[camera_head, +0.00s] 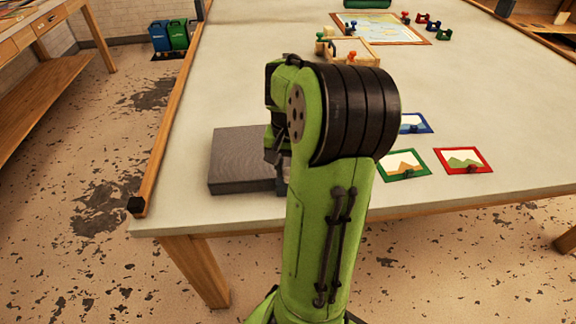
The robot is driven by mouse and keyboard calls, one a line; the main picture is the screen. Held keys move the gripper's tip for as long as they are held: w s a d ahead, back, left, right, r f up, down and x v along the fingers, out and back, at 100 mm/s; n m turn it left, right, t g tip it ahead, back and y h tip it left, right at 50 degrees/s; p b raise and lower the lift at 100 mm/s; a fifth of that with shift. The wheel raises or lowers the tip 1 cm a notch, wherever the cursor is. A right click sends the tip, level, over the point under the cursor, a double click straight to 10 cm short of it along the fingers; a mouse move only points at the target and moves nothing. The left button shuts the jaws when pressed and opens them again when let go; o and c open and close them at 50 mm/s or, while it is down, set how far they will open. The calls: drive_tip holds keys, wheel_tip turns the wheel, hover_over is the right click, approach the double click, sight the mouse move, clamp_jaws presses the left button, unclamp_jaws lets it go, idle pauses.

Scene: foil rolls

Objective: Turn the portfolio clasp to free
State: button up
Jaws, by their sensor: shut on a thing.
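A grey, flat, box-like portfolio (238,165) lies on the table near its front left corner. My gripper (280,163) is at the right side of the portfolio, low and close to it, partly covered by my green arm. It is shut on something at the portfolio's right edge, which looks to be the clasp. The clasp itself is hidden behind my arm, so I cannot tell which way it is turned.
Small framed pictures, blue (416,123), green (403,172) and red (463,168), lie right of my arm. A wooden tray (352,57) and a map board (385,25) lie farther back. A wooden rail (168,130) edges the table's left side.

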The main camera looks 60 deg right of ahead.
sight(288, 171)
drive_tip(key=shift+m+p, duration=0.9)
drive_tip(key=shift+m, duration=2)
drive_tip(key=o, duration=1.1)
drive_tip(key=shift+c, duration=0.2)
wheel_tip(288, 171, up, 16)
drive_tip(key=p, duration=0.6)
